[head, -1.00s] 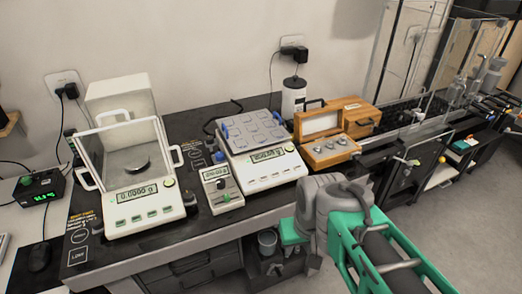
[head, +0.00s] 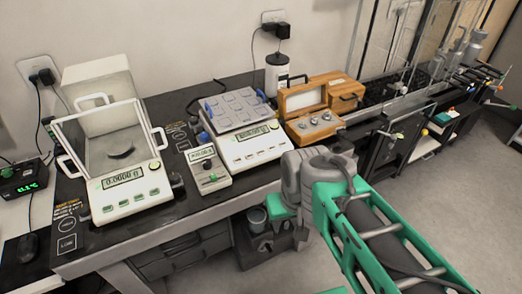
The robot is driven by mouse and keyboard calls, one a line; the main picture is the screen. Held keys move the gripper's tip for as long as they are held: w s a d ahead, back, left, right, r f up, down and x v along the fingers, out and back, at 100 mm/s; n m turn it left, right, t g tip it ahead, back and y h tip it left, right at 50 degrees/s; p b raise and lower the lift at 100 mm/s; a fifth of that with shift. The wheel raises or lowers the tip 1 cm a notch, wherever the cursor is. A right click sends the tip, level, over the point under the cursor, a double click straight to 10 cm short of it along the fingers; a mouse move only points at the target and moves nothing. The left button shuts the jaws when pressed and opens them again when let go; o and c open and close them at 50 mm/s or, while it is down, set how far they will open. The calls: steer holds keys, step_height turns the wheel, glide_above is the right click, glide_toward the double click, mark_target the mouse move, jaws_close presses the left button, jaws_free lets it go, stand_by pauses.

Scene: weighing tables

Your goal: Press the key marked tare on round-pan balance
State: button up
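The round-pan balance (head: 140,207) stands on the left part of the dark table in the head view. It is white, with a clear draft shield (head: 97,125) around a dark round pan (head: 120,148). Its display (head: 123,180) shows zeros. A row of green keys (head: 131,201) lies along its front below the display; their markings are too small to read. My arm, grey and green, comes in from the lower right and its grey joint is in front of the table's edge. Its fingertips cannot be seen. Nothing of mine touches the balance.
A second balance (head: 249,148) with a grey square pan stands to the right, with a small handheld-sized meter (head: 208,167) between the two. An open wooden weight box (head: 311,125) is further right. A black device with green digits (head: 22,180) sits at far left.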

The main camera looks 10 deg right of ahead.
steer(key=shift+c, duration=0.6)
jaws_close()
stand_by(1.4)
